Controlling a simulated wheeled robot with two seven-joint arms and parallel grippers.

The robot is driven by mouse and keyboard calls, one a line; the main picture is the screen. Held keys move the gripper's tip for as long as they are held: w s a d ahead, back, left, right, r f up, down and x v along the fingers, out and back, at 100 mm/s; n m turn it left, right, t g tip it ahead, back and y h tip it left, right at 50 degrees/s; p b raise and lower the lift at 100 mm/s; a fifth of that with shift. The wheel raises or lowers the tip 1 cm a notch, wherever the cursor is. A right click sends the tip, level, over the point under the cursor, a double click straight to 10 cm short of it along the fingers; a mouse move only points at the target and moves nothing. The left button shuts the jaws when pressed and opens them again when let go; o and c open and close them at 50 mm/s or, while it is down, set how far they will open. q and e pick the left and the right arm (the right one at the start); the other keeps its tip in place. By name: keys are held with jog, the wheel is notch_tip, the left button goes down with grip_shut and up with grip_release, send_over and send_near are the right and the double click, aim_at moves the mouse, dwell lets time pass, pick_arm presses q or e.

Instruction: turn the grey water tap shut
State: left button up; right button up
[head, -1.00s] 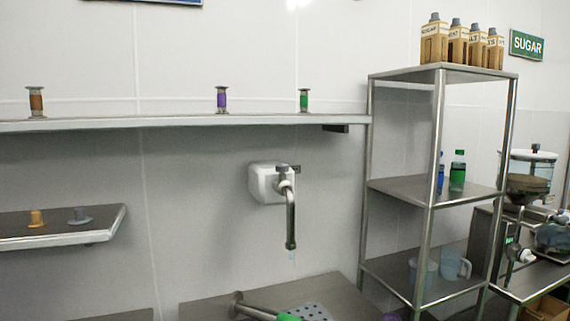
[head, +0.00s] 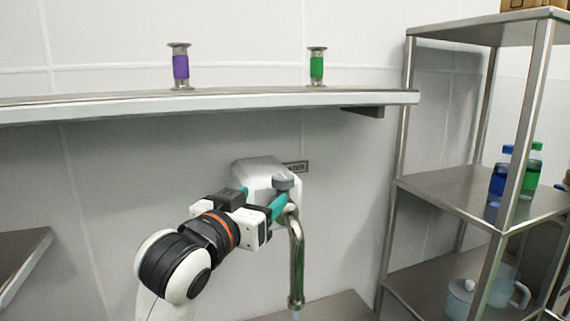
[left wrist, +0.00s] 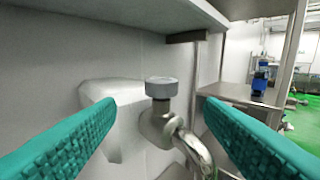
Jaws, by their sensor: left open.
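The grey tap knob (head: 284,181) sits on top of the metal tap body, against a white wall box (head: 262,170). The curved spout (head: 297,255) points down, with a thin pale-blue trace of water (head: 296,315) under its mouth. My left gripper (head: 261,200) is open at the tap, its teal fingers pointing towards the knob. In the left wrist view the knob (left wrist: 161,88) stands between the two spread fingers, a little beyond their tips, with no contact seen. My right gripper is out of view.
A steel wall shelf (head: 220,102) runs above the tap, holding a purple-banded (head: 181,67) and a green-banded (head: 317,67) metal piece. A steel rack (head: 460,195) with bottles and pale-blue jugs stands at right. A steel worktop (head: 325,308) lies below the spout.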

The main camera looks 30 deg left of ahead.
aim_at(287, 173)
pick_arm(q)
jog(key=w+p, duration=0.1)
jog(key=p, duration=0.1)
jog(key=w+r+p, duration=0.1)
jog(key=p, duration=0.2)
jog(key=shift+w+d+r, duration=0.1)
jog(key=w, duration=0.3)
jog(key=w+p, duration=0.1)
jog(key=w, duration=0.2)
jog(key=w+p, duration=0.1)
jog(key=w, duration=0.2)
jog(key=shift+w+a+f, duration=0.15)
jog(key=shift+a+f, duration=0.15)
jog(key=shift+f, duration=0.05)
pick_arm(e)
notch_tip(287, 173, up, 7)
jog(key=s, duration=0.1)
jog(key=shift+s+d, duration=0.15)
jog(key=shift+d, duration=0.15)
pick_arm(q)
jog(key=shift+w, duration=0.1)
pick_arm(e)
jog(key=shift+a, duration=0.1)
pick_arm(q)
jog(key=shift+c, duration=0.5)
jog(key=c, duration=0.9)
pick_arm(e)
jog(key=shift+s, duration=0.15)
